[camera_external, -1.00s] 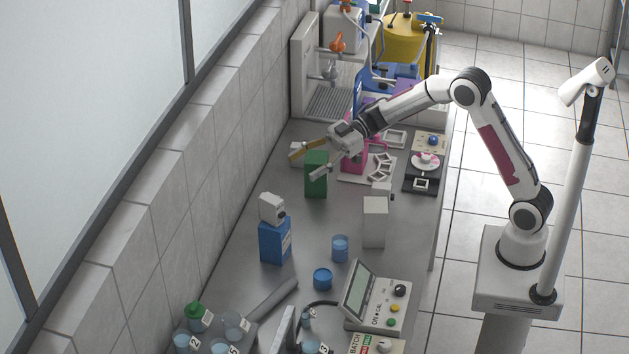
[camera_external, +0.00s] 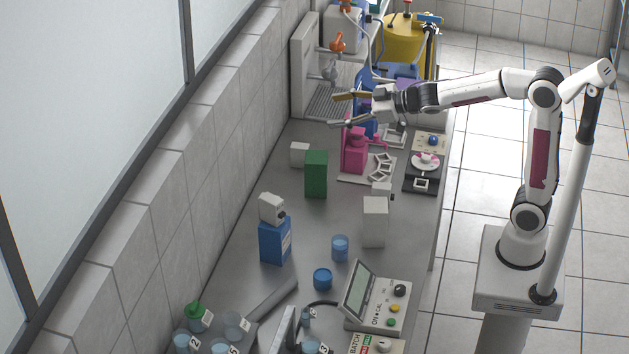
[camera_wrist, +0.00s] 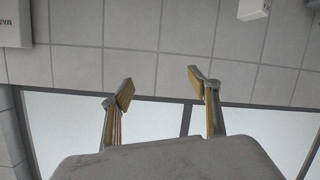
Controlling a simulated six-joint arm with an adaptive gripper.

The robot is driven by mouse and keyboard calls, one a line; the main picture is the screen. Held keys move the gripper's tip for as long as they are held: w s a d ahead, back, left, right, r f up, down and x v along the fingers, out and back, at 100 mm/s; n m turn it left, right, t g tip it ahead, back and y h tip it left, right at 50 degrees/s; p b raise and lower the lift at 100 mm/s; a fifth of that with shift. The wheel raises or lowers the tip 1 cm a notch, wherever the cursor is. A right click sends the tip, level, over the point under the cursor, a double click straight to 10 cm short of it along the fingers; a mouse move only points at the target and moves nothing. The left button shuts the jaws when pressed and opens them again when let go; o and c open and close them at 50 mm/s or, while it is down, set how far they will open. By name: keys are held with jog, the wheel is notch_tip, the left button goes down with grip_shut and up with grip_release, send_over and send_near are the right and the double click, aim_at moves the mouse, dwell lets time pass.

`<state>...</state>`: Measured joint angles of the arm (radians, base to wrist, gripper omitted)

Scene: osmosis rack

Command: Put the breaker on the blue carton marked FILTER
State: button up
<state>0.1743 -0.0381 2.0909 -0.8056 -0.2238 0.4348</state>
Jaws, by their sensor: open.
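A small white-grey block with a dark part, seemingly the breaker (camera_external: 270,208), sits on top of this carton. My gripper (camera_external: 338,110) is open and empty, raised above the far part of the bench, beyond the green carton and well apart from the blue one. In the wrist view my gripper (camera_wrist: 160,88) has its fingers spread, with only wall and window behind them.
A green carton (camera_external: 316,174) stands farther back, with a small white block (camera_external: 299,153) beside it. A white carton (camera_external: 375,222) carries a small grey piece (camera_external: 382,188). A pink device (camera_external: 354,152) stands near my gripper. Blue cups (camera_external: 340,248) and a control panel (camera_external: 378,300) are nearer.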

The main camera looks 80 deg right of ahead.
jog(key=s+f+m+g+h, duration=0.1)
jog(key=s+f+m+g, duration=0.1)
jog(key=s, duration=0.7)
jog(key=s+f+m+g+h, duration=0.1)
jog(key=s+f+g+h, duration=0.1)
jog(key=s, duration=0.6)
jog(key=s+a+f+g+y, duration=0.1)
jog(key=s+a+f+g, duration=0.1)
jog(key=s, duration=0.7)
jog(key=s+a+f+g+y, duration=0.2)
jog(key=s+a+f, duration=0.2)
jog(key=s+f, duration=0.3)
jog(key=s, duration=0.3)
jog(key=shift+s+g, duration=0.15)
jog(key=shift+g, duration=0.25)
